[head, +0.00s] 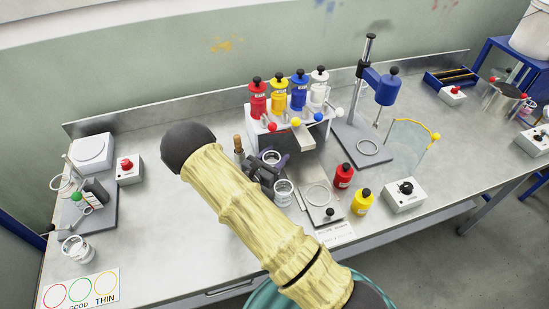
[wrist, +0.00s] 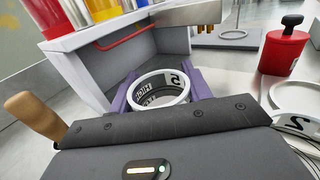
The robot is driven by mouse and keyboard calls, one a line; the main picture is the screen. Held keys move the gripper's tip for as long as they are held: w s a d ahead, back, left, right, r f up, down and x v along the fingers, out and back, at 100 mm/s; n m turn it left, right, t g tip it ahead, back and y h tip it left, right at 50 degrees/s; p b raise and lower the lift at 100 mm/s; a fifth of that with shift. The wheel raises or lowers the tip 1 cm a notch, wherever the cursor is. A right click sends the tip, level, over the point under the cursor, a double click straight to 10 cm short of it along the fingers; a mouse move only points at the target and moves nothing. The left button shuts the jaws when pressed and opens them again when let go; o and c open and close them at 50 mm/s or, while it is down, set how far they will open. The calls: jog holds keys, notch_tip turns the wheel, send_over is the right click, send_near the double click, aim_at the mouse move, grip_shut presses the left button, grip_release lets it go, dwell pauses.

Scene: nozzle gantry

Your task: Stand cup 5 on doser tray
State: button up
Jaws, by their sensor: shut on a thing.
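Cup 5, a small silvery cup with a white rim and a "5" inside (wrist: 160,92), sits upright between the purple fingers of my gripper (wrist: 158,97). The gripper is shut on it. In the head view cup 5 (head: 271,156) is at the front left of the dosing stand (head: 258,130), which carries red, yellow, blue and white bottles. In the wrist view the stand's grey bay (wrist: 140,62) is just beyond the cup. I cannot make out the doser tray itself, nor whether the cup's base touches anything.
Another cup (head: 284,194), marked 2 in the wrist view (wrist: 297,124), stands close to the gripper, beside a plate with a ring (head: 319,214). Red (head: 343,176) and yellow (head: 362,202) bottles stand to the right.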

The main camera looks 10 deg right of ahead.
jog(key=shift+f, duration=0.8)
jog(key=shift+f, duration=0.15)
jog(key=o, duration=1)
jog(key=shift+a+r, duration=0.1)
jog(key=shift+r, duration=0.1)
jog(key=b+v, duration=0.3)
jog(key=v, duration=0.9)
